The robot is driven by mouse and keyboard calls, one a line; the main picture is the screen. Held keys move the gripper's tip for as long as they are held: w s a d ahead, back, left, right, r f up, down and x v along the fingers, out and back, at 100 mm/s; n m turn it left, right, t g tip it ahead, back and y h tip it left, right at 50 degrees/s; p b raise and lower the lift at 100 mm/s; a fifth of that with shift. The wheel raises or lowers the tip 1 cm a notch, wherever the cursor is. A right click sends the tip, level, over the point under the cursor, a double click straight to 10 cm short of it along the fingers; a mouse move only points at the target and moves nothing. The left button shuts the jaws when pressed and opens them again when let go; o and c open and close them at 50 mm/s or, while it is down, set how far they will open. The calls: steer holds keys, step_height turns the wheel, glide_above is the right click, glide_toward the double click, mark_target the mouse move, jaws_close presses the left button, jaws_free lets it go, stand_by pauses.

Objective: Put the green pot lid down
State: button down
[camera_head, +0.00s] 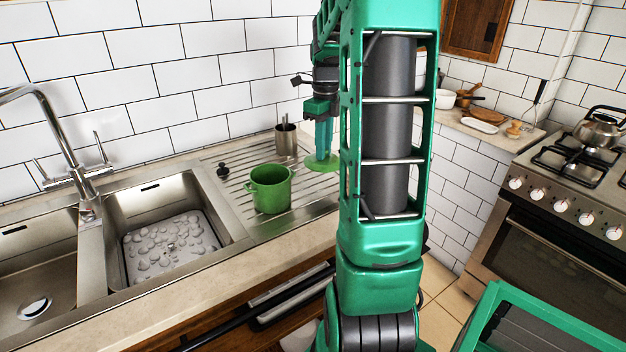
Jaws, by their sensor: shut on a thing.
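The green pot lid (322,163) is at the right part of the ribbed metal drainboard, partly hidden behind my arm. My gripper (323,148) points down and is shut on the lid from above. I cannot tell whether the lid touches the drainboard or is held just above it. A green pot (270,188) stands upright and open on the drainboard, left of the lid and apart from it.
A metal cup with utensils (286,138) stands behind the pot near the tiled wall. A small black object (223,172) lies left of the pot. The sink basin (170,240) is farther left. The stove (570,175) is at right.

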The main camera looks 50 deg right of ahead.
steer(key=shift+w+a+f, duration=0.1)
steer(key=shift+f, duration=4.25)
steer(key=c, duration=1.7)
jaws_free()
steer(key=shift+f, duration=0.1)
steer(key=shift+o, duration=0.2)
